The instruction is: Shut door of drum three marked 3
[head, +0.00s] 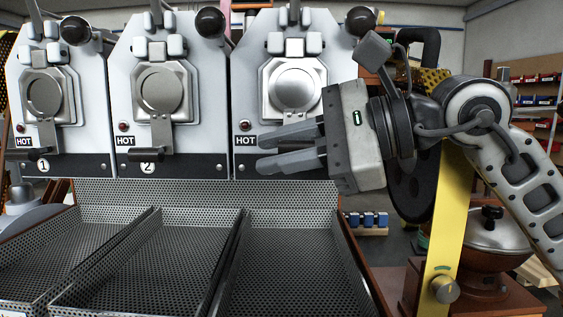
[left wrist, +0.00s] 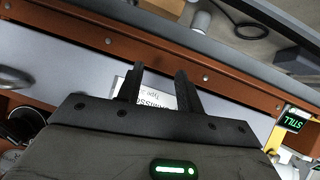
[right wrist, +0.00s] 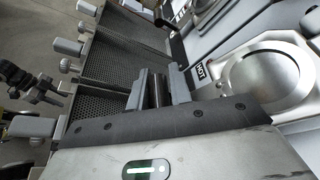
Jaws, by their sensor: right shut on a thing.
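Drum three (head: 250,90) is the rightmost of three pale drum fronts in the head view. Its bright round metal door face (head: 294,84) sits in an angular plate; it shows large in the right wrist view (right wrist: 272,80). I cannot tell whether it is fully shut. My right gripper (head: 262,153) reaches in from the right below the face and hides the number 3. In the right wrist view its fingers (right wrist: 160,88) are shut on a dark bar, seemingly the door's handle. My left gripper (left wrist: 156,85) shows only in the left wrist view, open and empty.
Drum one (head: 43,95) and drum two (head: 161,92) stand to the left. Black knobs (head: 210,21) stick out above. Perforated trays (head: 290,260) lie below the drums. A yellow post (head: 450,220) stands near my right arm. A printed label (left wrist: 158,100) lies beyond my left fingers.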

